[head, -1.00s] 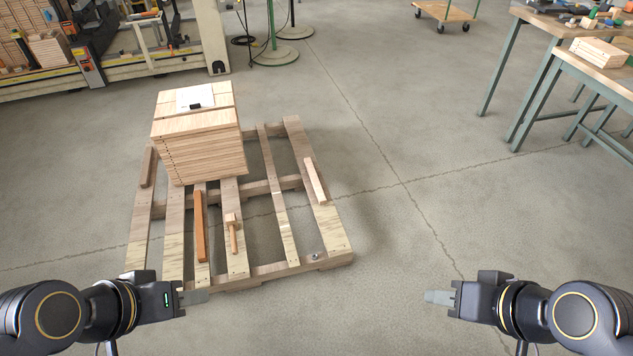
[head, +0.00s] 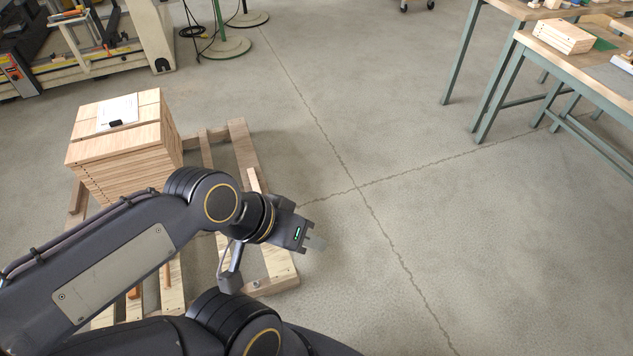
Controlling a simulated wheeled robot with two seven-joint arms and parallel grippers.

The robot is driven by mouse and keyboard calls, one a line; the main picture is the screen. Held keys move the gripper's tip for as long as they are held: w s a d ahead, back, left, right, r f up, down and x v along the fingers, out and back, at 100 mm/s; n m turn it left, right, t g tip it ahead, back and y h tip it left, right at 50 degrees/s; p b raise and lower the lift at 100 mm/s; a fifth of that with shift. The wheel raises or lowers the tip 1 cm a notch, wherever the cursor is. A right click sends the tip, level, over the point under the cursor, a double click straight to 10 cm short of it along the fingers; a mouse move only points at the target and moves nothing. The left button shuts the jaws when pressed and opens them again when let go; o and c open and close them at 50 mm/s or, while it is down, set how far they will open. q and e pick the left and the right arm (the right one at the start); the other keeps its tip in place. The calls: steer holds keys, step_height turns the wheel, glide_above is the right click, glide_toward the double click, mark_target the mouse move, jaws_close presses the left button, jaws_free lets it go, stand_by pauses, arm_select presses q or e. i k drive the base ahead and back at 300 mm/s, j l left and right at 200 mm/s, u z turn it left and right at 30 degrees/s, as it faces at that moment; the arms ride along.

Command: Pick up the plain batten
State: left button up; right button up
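A pale batten (head: 253,180) lies on the right-hand board of the pallet; my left arm hides its lower part. An orange-brown batten (head: 133,293) shows only as a small piece below my arm. Another brownish batten (head: 76,197) lies at the pallet's left side. I cannot tell for certain which is the plain one. My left gripper (head: 315,243) is above the pallet's right edge, to the right of and below the pale batten, apart from it. Its fingers are seen side-on, so their opening does not show; nothing is seen in them. My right gripper is not in view.
A stack of wooden boards (head: 125,140) with a paper (head: 117,110) on top stands on the pallet (head: 272,284). Workbenches (head: 590,67) stand at the upper right, a machine (head: 100,60) at the upper left. The floor right of the pallet is clear.

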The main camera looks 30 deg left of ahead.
mark_target(255, 185)
steer(key=i+l+z, duration=0.15)
steer(key=i+z, duration=0.35)
steer(key=i, duration=0.45)
steer(key=i+u, duration=0.7)
steer(key=i+l+u, duration=0.1)
steer(key=i+u, duration=0.3)
steer(key=i+j+u, duration=0.15)
steer(key=u, duration=0.3)
steer(key=i+u, duration=0.2)
steer(key=u, duration=0.25)
steer(key=i+u, duration=0.2)
steer(key=u, duration=0.3)
steer(key=i+u, duration=0.15)
steer(key=u, duration=0.3)
steer(key=i+l+u, duration=0.15)
steer(key=u, duration=0.3)
steer(key=i+l+u, duration=0.15)
steer(key=u, duration=0.3)
steer(key=i+u, duration=0.25)
steer(key=u, duration=0.2)
steer(key=i+l+u, duration=0.1)
steer(key=u, duration=0.3)
steer(key=i+l+u, duration=0.2)
steer(key=u, duration=0.25)
steer(key=i+l, duration=0.05)
steer(key=i, duration=0.05)
